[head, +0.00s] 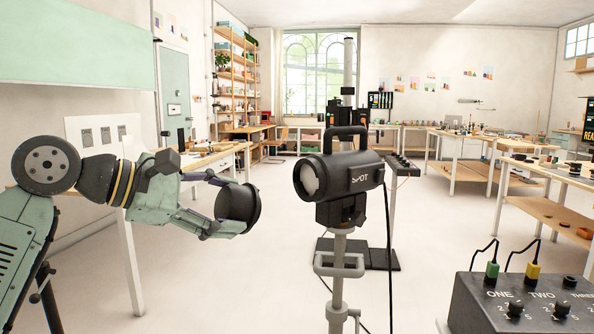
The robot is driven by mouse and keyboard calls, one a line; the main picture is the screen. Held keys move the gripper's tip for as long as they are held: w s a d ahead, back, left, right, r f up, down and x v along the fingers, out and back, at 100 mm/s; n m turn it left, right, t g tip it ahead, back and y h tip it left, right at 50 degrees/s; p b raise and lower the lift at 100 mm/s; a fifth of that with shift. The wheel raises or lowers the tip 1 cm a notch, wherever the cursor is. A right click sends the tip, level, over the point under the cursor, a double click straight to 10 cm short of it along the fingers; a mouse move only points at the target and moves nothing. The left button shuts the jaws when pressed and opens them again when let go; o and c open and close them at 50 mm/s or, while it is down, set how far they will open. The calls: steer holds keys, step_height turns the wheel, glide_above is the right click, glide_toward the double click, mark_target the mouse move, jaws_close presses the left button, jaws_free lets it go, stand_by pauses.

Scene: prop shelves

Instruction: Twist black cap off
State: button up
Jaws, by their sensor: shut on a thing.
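The black cap (236,205) is a round, dark, shallow cup in the head view, left of centre. A black spotlight (345,176) marked "SPOT" stands to the right on a grey stand (340,262), with a handle on top. Its round front lens (309,179) faces left and is uncovered. A gap of clear air lies between the cap and the spotlight.
A black control box (525,302) with knobs and green and yellow plugs sits at the lower right. A cable (389,240) hangs beside the spotlight. Worktables stand at the right (560,205) and behind my arm (130,260). The middle floor is open.

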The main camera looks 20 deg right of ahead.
steer(key=shift+y+p, duration=0.5)
steer(key=shift+p, duration=0.1)
steer(key=shift+f, duration=0.3)
steer(key=shift+r+y+p, duration=0.15)
steer(key=shift+y+p, duration=0.55)
steer(key=shift+p, duration=0.35)
steer(key=shift+f+g+y+p, duration=0.2)
steer(key=shift+g+y+p, duration=0.1)
steer(key=shift+y+p, duration=0.4)
steer(key=y+p, duration=0.1)
steer(key=f+y+p, duration=0.1)
steer(key=p, duration=0.1)
steer(key=shift+g+y, duration=0.3)
steer(key=shift+f+y+p, duration=0.4)
steer(key=shift+f+p, duration=0.05)
steer(key=shift+p, duration=0.05)
